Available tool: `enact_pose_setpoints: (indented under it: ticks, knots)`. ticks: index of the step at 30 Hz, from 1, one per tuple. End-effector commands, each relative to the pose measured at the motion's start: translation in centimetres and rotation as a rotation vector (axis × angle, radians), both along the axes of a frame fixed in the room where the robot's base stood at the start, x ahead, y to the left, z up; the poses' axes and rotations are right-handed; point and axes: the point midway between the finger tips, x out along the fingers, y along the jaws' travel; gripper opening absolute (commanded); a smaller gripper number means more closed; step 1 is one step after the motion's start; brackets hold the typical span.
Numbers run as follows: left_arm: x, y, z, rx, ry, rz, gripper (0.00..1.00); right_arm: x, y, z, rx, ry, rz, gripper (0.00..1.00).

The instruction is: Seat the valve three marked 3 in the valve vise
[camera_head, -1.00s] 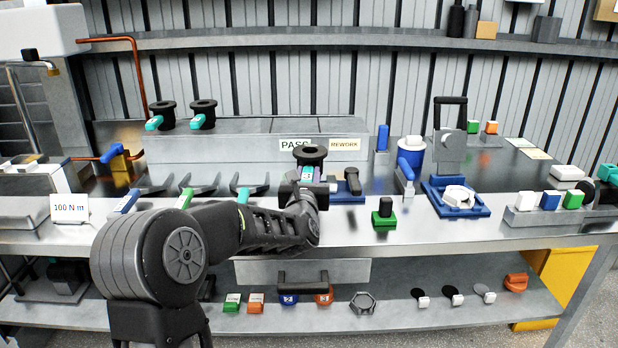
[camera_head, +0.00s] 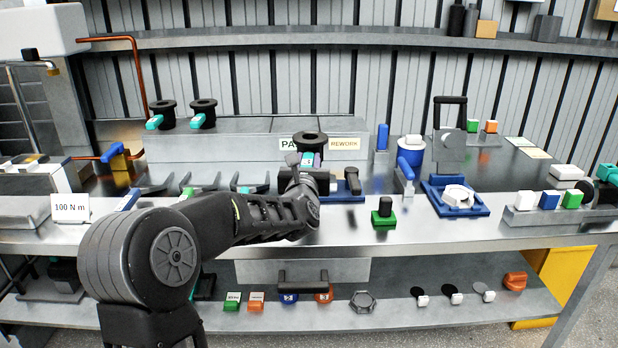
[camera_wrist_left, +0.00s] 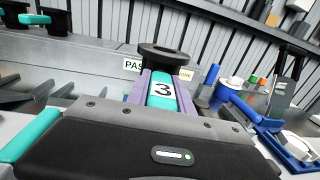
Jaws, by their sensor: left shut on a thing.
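Valve three (camera_head: 310,139) has a black round flange on top and a teal part marked 3, which reads clearly in the left wrist view (camera_wrist_left: 162,91). My left gripper (camera_head: 309,160) is shut on it, with purple pieces on both sides of the teal part. The valve is upright, in front of the PASS and REWORK signs; whether its hidden lower end touches anything I cannot tell. A blue-based fixture with a black handle (camera_head: 352,182) stands just right of the gripper, partly hidden by it. I cannot tell whether it is the valve vise.
Two black valves with teal levers (camera_head: 203,112) stand on the raised ledge at left. A blue fixture with a grey upright (camera_head: 450,150) and a green block with a black knob (camera_head: 383,212) stand to the right. The bench front between them is clear.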

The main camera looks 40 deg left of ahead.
Motion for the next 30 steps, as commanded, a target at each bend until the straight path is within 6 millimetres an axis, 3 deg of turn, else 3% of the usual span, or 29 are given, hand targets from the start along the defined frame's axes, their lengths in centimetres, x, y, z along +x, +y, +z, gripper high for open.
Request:
enact_pose_setpoints:
  ticks: [30]
  knots:
    - [0.5, -0.4, -1.1, 0.002, -0.003, 0.104, 0.0, 0.0, 0.0, 0.3, 0.0, 0.0, 0.0, 0.77]
